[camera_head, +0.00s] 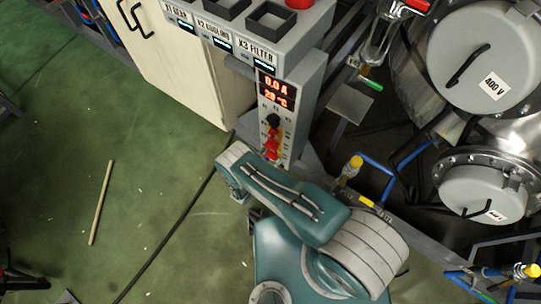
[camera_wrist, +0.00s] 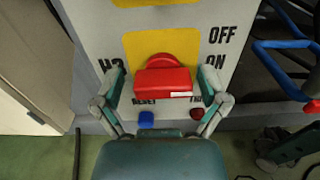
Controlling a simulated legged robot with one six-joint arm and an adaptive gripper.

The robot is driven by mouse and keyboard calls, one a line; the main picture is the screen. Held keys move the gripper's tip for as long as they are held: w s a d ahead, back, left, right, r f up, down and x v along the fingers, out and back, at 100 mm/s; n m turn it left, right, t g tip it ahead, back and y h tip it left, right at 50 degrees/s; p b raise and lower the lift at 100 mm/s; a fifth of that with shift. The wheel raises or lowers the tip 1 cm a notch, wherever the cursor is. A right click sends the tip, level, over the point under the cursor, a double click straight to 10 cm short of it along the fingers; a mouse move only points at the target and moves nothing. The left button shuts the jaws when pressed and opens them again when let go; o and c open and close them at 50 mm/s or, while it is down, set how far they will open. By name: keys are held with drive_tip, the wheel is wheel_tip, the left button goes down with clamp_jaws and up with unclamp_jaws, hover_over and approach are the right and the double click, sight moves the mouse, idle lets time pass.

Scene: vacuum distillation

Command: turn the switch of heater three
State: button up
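The heater three switch (camera_wrist: 163,82) is a red block handle on a round red base, set on a yellow plate beside a partly hidden "H3" label. Its handle lies crosswise in the wrist view, with a white strip at its lower right. "OFF" and "ON" are printed to the right, with "ON" lower. My gripper (camera_wrist: 160,79) is open, one finger on each side of the handle, with a small visible gap on both sides. In the head view, red switches (camera_head: 272,139) show on the panel front just beyond my arm; my fingertips are hard to make out there.
A blue button (camera_wrist: 146,119) and a dark red button (camera_wrist: 197,111) sit below the switch. The panel display (camera_head: 275,91) reads 0.0 A above a temperature. Blue pipes (camera_wrist: 283,50) and metal vessels (camera_head: 483,60) stand to the right.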

drive_tip(key=shift+s, duration=0.1)
drive_tip(key=v, duration=1.2)
drive_tip(key=shift+a+f, duration=0.1)
idle(0.4)
